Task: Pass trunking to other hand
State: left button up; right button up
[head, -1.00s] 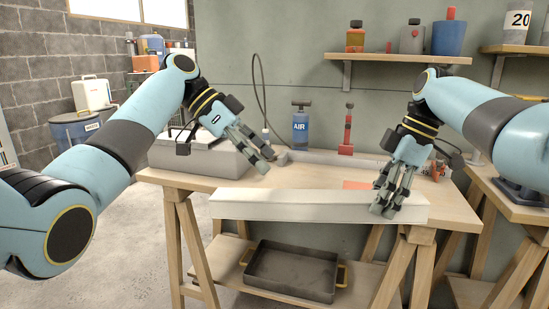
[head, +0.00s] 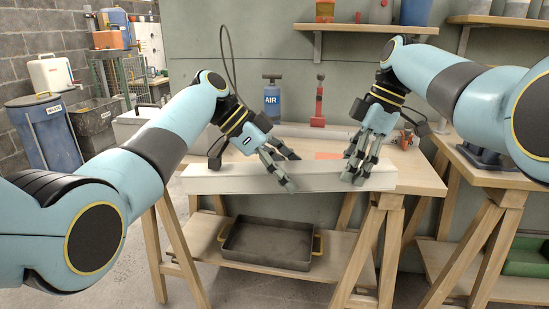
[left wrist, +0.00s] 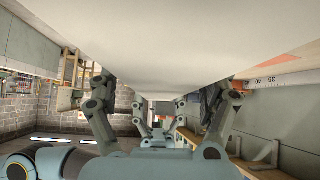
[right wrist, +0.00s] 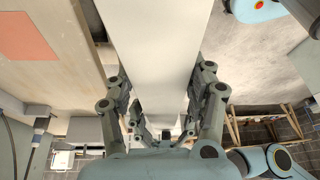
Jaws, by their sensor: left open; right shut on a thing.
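The trunking (head: 225,181) is a long, pale, straight length lying level along the front of the workbench in the head view. My right gripper (head: 357,176) is shut on it near its right end. In the right wrist view the trunking (right wrist: 155,45) runs away between the fingers. My left gripper (head: 290,172) is open at the middle of the trunking, with fingers on either side of it. In the left wrist view the trunking (left wrist: 165,40) fills the space above and between the open fingers. I cannot tell whether the left fingers touch it.
The workbench (head: 420,178) carries a blue air pump (head: 272,98), a red tool (head: 318,105) and an orange-red sheet (head: 328,155). A dark tray (head: 268,243) sits on the shelf below. A second bench stands to the right.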

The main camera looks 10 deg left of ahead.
pick_arm(q)
jog(key=shift+d+f, duration=0.15)
jog(key=c, duration=1.6)
pick_arm(e)
jog(key=shift+w, duration=0.1)
pick_arm(q)
jog(key=shift+c, duration=0.3)
pick_arm(e)
jog(key=o, duration=1.6)
jog(key=shift+o, duration=0.2)
